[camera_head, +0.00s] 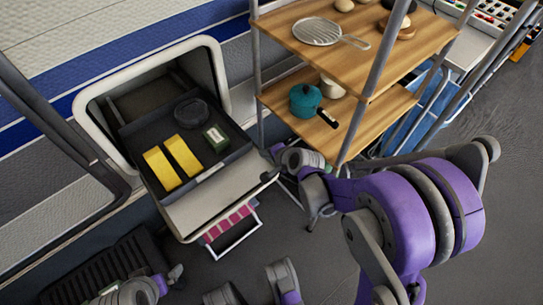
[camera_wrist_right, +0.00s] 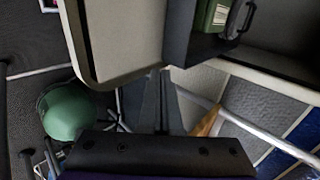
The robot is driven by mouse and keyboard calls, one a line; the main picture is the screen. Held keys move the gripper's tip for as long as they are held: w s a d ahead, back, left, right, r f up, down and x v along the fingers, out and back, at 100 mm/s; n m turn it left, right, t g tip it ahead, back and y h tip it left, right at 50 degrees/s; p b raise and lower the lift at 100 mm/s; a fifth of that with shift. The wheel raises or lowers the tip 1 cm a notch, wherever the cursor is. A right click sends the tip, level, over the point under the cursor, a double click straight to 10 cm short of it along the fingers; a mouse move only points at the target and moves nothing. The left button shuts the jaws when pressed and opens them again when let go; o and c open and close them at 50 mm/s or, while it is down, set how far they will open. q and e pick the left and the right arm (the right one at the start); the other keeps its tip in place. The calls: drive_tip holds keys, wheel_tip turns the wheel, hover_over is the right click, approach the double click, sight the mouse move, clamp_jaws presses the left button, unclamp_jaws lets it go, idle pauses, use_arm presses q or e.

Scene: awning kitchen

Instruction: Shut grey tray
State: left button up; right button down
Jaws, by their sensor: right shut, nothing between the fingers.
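The dark grey tray (camera_head: 152,130) is pulled out of a white-framed opening in the striped wall. It holds two yellow blocks (camera_head: 172,163), a small green box (camera_head: 215,138) and a dark round item (camera_head: 192,112). My right gripper (camera_head: 270,178) is shut and empty, just right of the tray's front. In the right wrist view its fingers (camera_wrist_right: 160,100) are together, close to the tray's dark wall (camera_wrist_right: 182,40); contact cannot be told. The green box also shows there (camera_wrist_right: 211,16). My left gripper (camera_head: 175,273) is low at the left, away from the tray; its opening is unclear.
A wooden shelf rack (camera_head: 390,120) stands close to the right, carrying a teal pot (camera_head: 306,100) and a strainer (camera_head: 317,31).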

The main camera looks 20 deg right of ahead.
sight(251, 145)
drive_tip(key=w, duration=0.2)
drive_tip(key=w+a+f, duration=0.1)
drive_tip(key=shift+w+b, duration=0.3)
drive_tip(key=shift+w, duration=0.05)
use_arm(q)
drive_tip(key=shift+f, duration=0.6)
use_arm(e)
drive_tip(key=shift+w+a+r, duration=0.1)
drive_tip(key=shift+w, duration=0.4)
